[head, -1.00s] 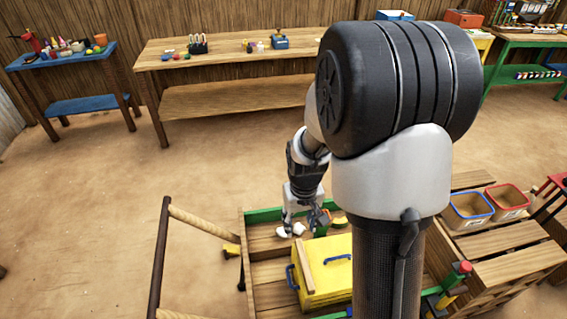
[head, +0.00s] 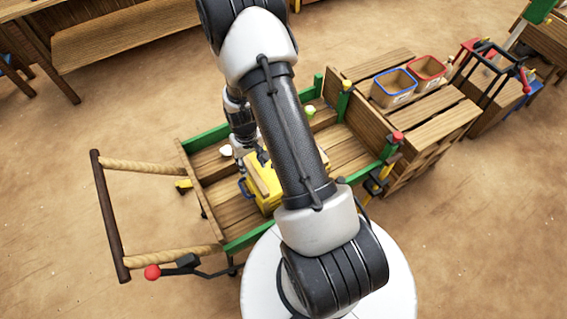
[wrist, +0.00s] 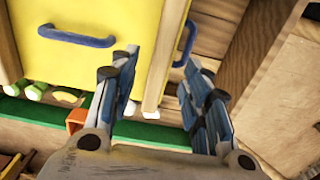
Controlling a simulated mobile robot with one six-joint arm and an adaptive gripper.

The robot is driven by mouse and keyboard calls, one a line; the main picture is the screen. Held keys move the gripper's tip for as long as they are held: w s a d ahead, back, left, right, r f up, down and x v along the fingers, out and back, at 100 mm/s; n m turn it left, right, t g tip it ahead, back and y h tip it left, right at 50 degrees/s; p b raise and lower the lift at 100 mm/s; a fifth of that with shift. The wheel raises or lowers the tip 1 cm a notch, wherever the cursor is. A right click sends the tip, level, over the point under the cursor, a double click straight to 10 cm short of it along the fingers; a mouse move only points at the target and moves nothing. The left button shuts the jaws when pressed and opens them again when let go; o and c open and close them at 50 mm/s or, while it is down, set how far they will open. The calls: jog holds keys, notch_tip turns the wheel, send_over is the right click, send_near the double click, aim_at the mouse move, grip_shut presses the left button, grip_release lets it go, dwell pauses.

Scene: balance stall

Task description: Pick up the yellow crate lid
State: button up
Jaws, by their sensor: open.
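The yellow crate (head: 267,203) stands in the wooden cart, partly hidden behind my arm in the head view. Its yellow lid (wrist: 110,17) fills the upper left of the wrist view, with a blue handle (wrist: 77,37) on it and a wooden strip (wrist: 165,55) along its edge. A second blue handle (wrist: 185,42) shows on the crate's side. My gripper (wrist: 160,66) is open, its fingers on either side of the strip's near end in the picture. I cannot tell whether they touch it. In the head view my gripper (head: 241,154) is beside the crate's far end, partly hidden.
The cart has green rails (head: 258,238) and a rope-and-wood pull handle (head: 107,215) at left. A wooden crate stand with a blue-rimmed bin (head: 394,88) and a red-rimmed bin (head: 427,73) adjoins it at right. The sandy floor (head: 110,110) around is open.

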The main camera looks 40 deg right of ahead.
aim_at(253, 171)
notch_tip(253, 171, down, 6)
jog(key=shift+s+a+r+b, duration=0.1)
jog(key=shift+r+b, duration=0.05)
jog(key=shift+b, duration=1)
jog(key=shift+r, duration=0.1)
jog(key=shift+c, duration=0.5)
grip_shut()
